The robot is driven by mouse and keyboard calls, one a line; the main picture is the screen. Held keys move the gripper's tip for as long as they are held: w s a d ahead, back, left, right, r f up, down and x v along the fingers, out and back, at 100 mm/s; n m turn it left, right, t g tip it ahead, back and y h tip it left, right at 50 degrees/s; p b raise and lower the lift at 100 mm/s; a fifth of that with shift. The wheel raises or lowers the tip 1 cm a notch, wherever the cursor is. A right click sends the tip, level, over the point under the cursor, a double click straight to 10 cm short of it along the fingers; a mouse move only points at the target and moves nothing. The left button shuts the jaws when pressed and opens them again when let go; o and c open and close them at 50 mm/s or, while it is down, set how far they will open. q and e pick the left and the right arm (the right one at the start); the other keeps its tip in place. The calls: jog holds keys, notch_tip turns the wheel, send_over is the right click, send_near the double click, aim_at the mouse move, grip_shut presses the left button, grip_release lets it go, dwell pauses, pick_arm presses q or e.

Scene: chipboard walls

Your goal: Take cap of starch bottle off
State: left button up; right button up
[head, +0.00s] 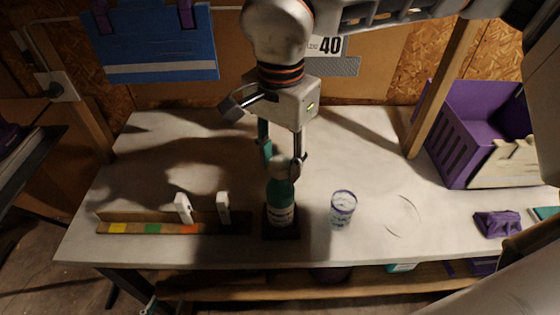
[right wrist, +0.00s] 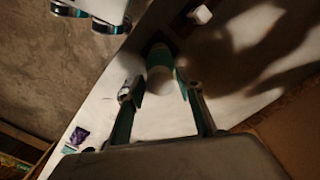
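The starch bottle (head: 281,202) is teal with a pale label and stands upright on a dark square base (head: 282,235) near the table's front edge. Its pale cap (head: 281,167) is on top; the cap also shows in the right wrist view (right wrist: 159,80). My right gripper (head: 283,162) points down over the bottle from above. Its fingers are apart, one on each side of the cap, and in the right wrist view (right wrist: 158,92) a gap shows between them. I cannot tell if either finger touches the cap. My left gripper is not in view.
A white and blue cup (head: 342,208) stands close right of the bottle. A wooden rack (head: 150,228) with colored squares and white pieces (head: 183,208) is to the left. A purple crate (head: 460,130) and a small purple object (head: 497,224) are at the right.

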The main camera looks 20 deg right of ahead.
jog(key=shift+m, duration=0.9)
jog(key=m+b, duration=0.1)
jog(key=m, duration=0.2)
jog(key=shift+f, duration=0.1)
jog(key=shift+m, duration=0.7)
grip_shut()
jog(key=n+p, duration=0.1)
jog(key=n, duration=0.2)
jog(key=shift+r+p, duration=0.3)
jog(key=shift+p, duration=0.1)
jog(key=shift+f+n, duration=0.1)
jog(key=shift+n, duration=0.4)
pick_arm(q)
jog(key=shift+w+r, duration=0.2)
jog(key=shift+r, duration=0.35)
pick_arm(e)
jog(key=shift+f+n, duration=0.15)
jog(key=shift+n, duration=0.15)
